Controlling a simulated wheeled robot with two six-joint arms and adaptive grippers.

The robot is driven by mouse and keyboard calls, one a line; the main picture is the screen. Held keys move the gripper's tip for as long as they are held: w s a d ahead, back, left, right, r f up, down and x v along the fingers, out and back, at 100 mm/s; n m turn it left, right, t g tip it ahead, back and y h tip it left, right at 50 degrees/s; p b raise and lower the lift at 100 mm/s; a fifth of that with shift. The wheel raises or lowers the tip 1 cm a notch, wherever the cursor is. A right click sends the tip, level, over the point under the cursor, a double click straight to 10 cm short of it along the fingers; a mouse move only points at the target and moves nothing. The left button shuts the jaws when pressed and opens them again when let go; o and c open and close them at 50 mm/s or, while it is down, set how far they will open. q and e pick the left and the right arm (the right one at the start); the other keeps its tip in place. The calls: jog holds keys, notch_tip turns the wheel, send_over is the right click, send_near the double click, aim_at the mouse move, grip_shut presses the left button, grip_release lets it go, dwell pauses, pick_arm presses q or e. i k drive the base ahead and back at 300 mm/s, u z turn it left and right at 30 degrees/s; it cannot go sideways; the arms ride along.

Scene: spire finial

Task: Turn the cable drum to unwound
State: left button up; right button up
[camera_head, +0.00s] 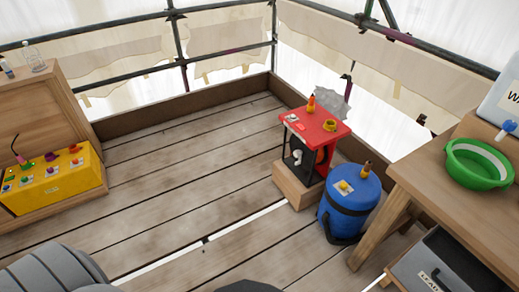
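No part is plainly marked as a cable drum. A blue cylinder (347,207) with a dark band stands on the plank floor at right of centre. It has a pale label plate with a yellow knob (345,187) on top and an orange-brown upright piece beside it. Behind it to the left, a red-topped machine (318,130) sits on a wooden block (296,187). It carries a yellow round knob (330,125), an orange upright piece, and a grey toothed disc (332,104) behind. Its dark front side has small parts, too small to tell. Neither gripper shows.
A yellow control box (60,180) with coloured knobs stands at left before a wooden cabinet (45,100). A wooden bench (430,185) at right holds a green basin (478,162) and a white container (503,100). A grey bin (435,265) is below. The middle floor is clear.

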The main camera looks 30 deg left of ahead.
aim_at(303, 156)
jog(key=u, duration=1.7)
jog(key=i, duration=2.95)
jog(key=z, duration=4)
